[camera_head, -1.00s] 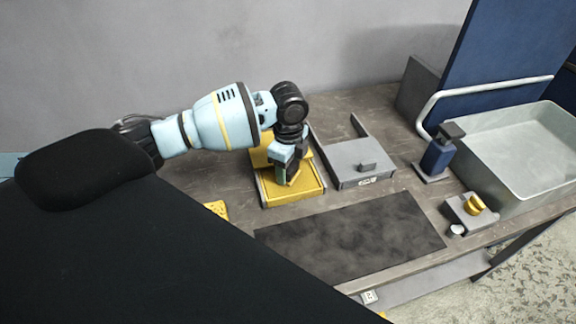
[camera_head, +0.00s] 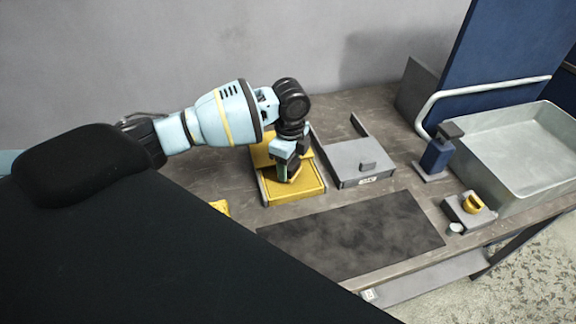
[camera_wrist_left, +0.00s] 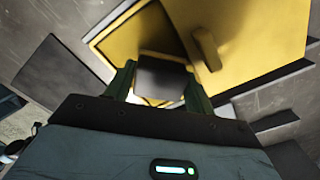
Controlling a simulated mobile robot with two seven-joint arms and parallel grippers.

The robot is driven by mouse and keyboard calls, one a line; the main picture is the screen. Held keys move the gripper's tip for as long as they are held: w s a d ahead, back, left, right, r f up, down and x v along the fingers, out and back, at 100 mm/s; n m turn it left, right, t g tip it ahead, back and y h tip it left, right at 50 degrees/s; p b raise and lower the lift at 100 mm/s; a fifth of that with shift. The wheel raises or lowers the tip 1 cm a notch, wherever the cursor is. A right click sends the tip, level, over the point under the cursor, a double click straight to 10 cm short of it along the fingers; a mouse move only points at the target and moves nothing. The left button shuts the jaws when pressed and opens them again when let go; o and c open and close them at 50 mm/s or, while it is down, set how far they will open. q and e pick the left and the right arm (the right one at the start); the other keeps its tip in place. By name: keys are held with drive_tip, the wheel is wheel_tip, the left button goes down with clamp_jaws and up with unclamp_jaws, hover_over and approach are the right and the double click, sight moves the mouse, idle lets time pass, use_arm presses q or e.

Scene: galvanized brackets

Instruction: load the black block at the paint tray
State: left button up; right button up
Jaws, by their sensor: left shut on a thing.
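My left gripper (camera_head: 287,172) points down over the yellow tray-like box (camera_head: 290,192), at its near part. In the left wrist view its green fingers (camera_wrist_left: 158,88) are shut on a dark block, the black block (camera_wrist_left: 160,78), seen between them above the yellow surface. In the head view the block is mostly hidden by the fingers, and I cannot tell whether it touches the yellow box. A raised yellow handle (camera_wrist_left: 206,48) stands beside the block. A large pale grey tray (camera_head: 495,150) stands at the right; no label shows which one is the paint tray. My right gripper is not visible.
A grey box with a small knob (camera_head: 360,172) stands right of the yellow one. A dark mat (camera_head: 350,232) lies in front. A blue pump bottle (camera_head: 437,155) and a grey holder with a yellow ring (camera_head: 468,213) stand near the large tray. A blue panel (camera_head: 500,60) rises behind.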

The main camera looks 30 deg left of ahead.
sight(291, 165)
use_arm(q)
drive_tip(key=shift+r, duration=0.85)
drive_tip(key=shift+r+p, duration=0.4)
drive_tip(key=shift+r, duration=1.7)
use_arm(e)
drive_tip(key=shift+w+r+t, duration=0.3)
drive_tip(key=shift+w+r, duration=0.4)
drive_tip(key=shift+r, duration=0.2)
use_arm(q)
drive_tip(key=shift+s+d+r+n, duration=0.1)
drive_tip(key=shift+s+d+n, duration=0.05)
drive_tip(key=shift+d+n, duration=0.2)
drive_tip(key=shift+s+d+r+n, duration=0.1)
drive_tip(key=shift+s+d+n, duration=0.1)
drive_tip(key=shift+n, duration=0.25)
drive_tip(key=s+d+r+n, duration=0.2)
drive_tip(key=s+d+n, duration=0.5)
drive_tip(key=n, duration=0.8)
drive_tip(key=shift+s+d+r+n, duration=0.2)
drive_tip(key=shift+s+r+n, duration=0.1)
drive_tip(key=shift+s, duration=1.1)
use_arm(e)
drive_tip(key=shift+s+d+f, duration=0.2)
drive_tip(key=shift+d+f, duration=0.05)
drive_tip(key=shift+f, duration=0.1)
use_arm(q)
drive_tip(key=shift+f, duration=0.1)
